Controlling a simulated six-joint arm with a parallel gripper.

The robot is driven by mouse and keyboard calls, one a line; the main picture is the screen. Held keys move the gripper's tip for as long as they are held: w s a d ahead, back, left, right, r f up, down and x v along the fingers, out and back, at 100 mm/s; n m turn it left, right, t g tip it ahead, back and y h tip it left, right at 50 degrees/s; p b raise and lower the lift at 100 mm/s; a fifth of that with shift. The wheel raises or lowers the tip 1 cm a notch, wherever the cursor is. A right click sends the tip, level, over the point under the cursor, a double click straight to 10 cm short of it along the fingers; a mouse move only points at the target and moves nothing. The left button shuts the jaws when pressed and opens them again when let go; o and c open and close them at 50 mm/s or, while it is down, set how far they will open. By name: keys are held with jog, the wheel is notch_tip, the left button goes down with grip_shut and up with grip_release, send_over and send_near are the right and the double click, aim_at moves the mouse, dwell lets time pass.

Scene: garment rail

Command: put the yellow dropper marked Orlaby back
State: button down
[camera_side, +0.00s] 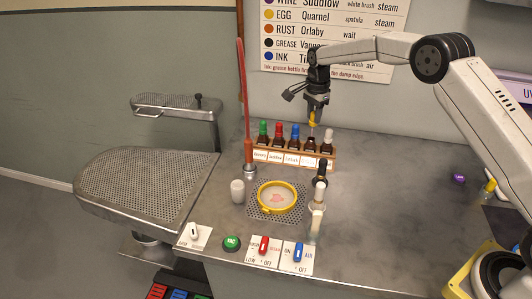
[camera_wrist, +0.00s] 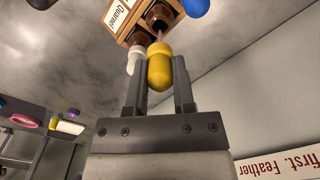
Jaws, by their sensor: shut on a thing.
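My gripper (camera_side: 314,112) is shut on the yellow dropper (camera_side: 313,119) and holds it upright, tip down, over the bottle rack (camera_side: 262,153). In the wrist view my gripper (camera_wrist: 159,88) has its fingers on both sides of the yellow bulb (camera_wrist: 160,68). The thin tip points at an uncapped brown bottle (camera_side: 311,145), also seen in the wrist view (camera_wrist: 159,15). I cannot tell whether the tip is inside its mouth. A blue-topped bottle (camera_side: 295,134) and a white-topped one (camera_side: 328,138) stand on either side. A label reading Quarnel (camera_wrist: 122,14) shows on the rack.
Green-topped (camera_side: 263,131) and red-topped (camera_side: 278,133) bottles fill the rack's left end. The counter to the right is mostly clear.

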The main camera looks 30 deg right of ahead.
aim_at(312, 137)
jog(key=shift+f, duration=2.55)
dwell(1.7)
jog(key=shift+c, duration=1.9)
grip_release()
jog(key=shift+r, duration=0.15)
jog(key=shift+r, duration=3.6)
